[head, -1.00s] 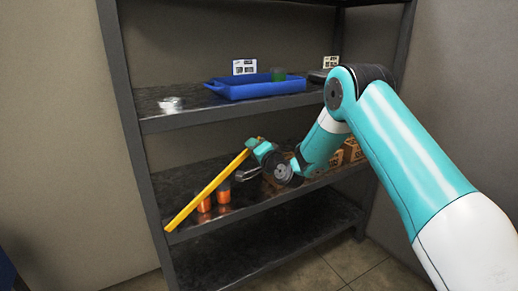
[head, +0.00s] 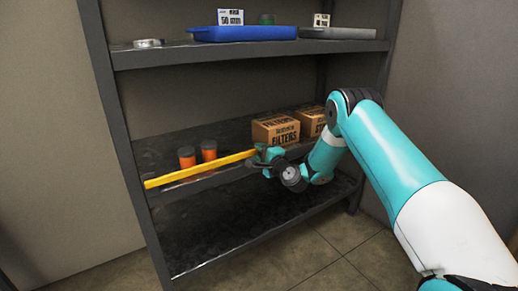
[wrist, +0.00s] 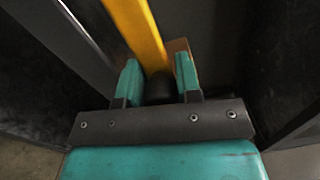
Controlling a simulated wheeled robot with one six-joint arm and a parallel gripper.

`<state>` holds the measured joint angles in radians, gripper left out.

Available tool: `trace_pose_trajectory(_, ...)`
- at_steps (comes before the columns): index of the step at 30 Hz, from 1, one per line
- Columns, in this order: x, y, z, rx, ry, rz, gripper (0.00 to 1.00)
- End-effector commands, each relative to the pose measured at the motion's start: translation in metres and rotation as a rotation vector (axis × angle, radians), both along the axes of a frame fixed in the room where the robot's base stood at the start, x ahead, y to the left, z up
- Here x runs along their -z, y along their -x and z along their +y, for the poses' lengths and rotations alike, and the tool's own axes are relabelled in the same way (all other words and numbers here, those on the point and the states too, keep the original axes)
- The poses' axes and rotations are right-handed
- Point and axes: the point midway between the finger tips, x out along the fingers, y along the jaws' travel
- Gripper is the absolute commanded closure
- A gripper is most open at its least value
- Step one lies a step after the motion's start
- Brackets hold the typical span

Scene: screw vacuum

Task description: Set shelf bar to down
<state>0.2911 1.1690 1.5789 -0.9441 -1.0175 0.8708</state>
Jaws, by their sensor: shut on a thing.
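The yellow shelf bar (head: 203,169) runs along the front of the middle shelf in the head view. Its left end is at the left post, and it slopes gently up toward my gripper. My gripper (head: 266,153) is shut on the bar near its right end. In the wrist view the bar (wrist: 138,32) runs up and to the left from between the two teal fingers of my gripper (wrist: 159,82). The bar's very end is hidden by the gripper.
Two orange-and-dark containers (head: 208,151) stand behind the bar on the middle shelf (head: 150,150). Cardboard filter boxes (head: 276,131) sit to their right. A blue tray (head: 245,34) and a grey tray (head: 338,33) rest on the upper shelf. The lowest shelf (head: 235,225) looks empty.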

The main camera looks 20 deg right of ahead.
Motion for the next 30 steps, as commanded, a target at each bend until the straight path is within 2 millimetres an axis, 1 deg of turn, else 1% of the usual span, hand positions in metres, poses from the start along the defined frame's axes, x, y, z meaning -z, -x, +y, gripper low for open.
trace_pose_trajectory(4,0.006,0.0003,0.0021,-0.006,-0.032,0.003,1.0)
trace_pose_trajectory(15,0.0101,0.0012,0.0016,-0.005,-0.035,0.011,1.0)
trace_pose_trajectory(16,0.0104,0.0013,0.0016,-0.005,-0.035,0.011,0.65)
trace_pose_trajectory(17,0.0106,0.0013,0.0015,-0.004,-0.034,0.011,0.58)
trace_pose_trajectory(18,0.0106,0.0013,0.0014,-0.004,-0.034,0.011,0.49)
trace_pose_trajectory(19,0.0105,0.0013,0.0013,-0.004,-0.033,0.011,0.45)
trace_pose_trajectory(26,0.0082,0.0006,0.0003,-0.002,-0.028,0.005,0.45)
trace_pose_trajectory(30,0.009,0.0054,-0.0006,-0.002,-0.028,0.006,0.45)
